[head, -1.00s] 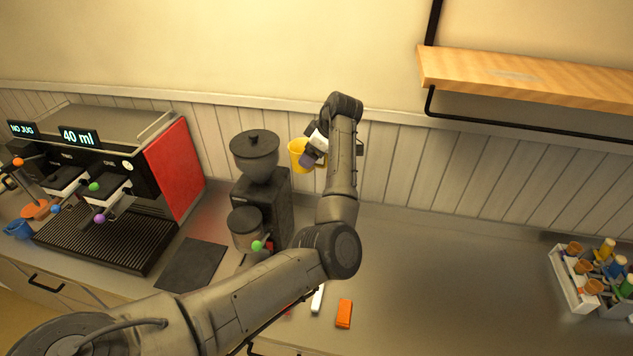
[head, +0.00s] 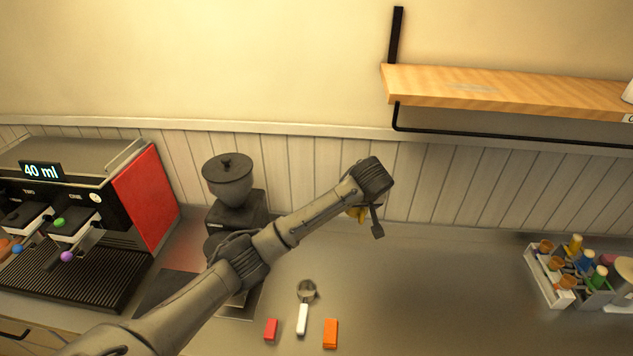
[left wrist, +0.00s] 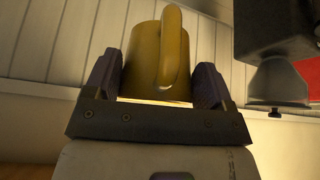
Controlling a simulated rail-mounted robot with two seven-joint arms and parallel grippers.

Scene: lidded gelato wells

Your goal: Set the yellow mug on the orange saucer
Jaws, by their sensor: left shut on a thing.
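The yellow mug (head: 357,213) is mostly hidden behind my left wrist in the head view. In the left wrist view the mug (left wrist: 143,60) sits between the two dark fingers of my left gripper (left wrist: 155,82), with its handle facing the camera. My left gripper (head: 373,214) is shut on the mug and holds it in the air near the panelled wall, right of the grinder. I cannot make out an orange saucer in either view. My right gripper is not in view.
A coffee machine (head: 143,205) and a dark grinder (head: 228,182) stand at left. A strainer-like tool (head: 303,315), a red block (head: 270,329) and an orange block (head: 330,333) lie in front. A wooden shelf (head: 500,88) hangs above right; a rack (head: 547,280) of bottles stands at right. Mid-right counter is clear.

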